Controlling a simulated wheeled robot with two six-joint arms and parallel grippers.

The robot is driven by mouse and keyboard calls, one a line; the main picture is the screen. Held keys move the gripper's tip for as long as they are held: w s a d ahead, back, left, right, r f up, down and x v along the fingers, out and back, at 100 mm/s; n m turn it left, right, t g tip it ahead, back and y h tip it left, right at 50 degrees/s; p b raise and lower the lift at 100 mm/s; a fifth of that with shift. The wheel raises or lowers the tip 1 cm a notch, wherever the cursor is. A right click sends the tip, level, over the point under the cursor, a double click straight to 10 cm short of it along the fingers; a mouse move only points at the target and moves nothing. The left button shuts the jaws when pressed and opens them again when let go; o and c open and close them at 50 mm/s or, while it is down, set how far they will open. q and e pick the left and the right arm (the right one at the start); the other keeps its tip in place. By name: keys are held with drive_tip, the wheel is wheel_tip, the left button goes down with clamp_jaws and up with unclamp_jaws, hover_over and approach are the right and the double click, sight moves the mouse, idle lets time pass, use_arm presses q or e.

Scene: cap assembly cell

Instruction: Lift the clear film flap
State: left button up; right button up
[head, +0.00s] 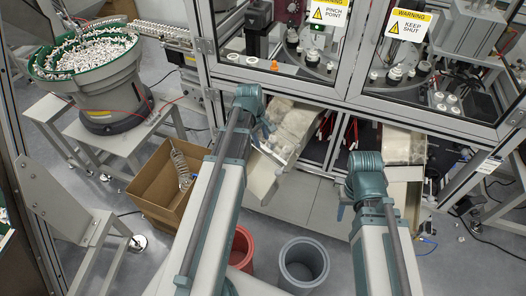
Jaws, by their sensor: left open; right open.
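A cloudy, see-through film flap (292,124) hangs over the mouth of the left metal chute under the machine's doors. A second, similar flap (404,144) covers the right chute. My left gripper (262,138) is open, small in view, just left of the left flap; I cannot tell whether it touches the flap. My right gripper (342,209) is open, below and left of the right flap, apart from it. My teal wrists partly hide both grippers.
A cardboard box (160,190) stands on the floor at left. A red bin (242,246) and a grey bin (304,265) stand in front. The machine's glass doors (285,40) are above the chutes. A bowl feeder (85,62) with white caps is at upper left.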

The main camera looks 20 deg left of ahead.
sight(272, 141)
use_arm(q)
drive_tip(key=b+x, duration=0.3)
drive_tip(key=x, duration=0.1)
drive_tip(key=shift+f, duration=0.1)
drive_tip(key=shift+c, duration=0.2)
clamp_jaws()
idle(1.1)
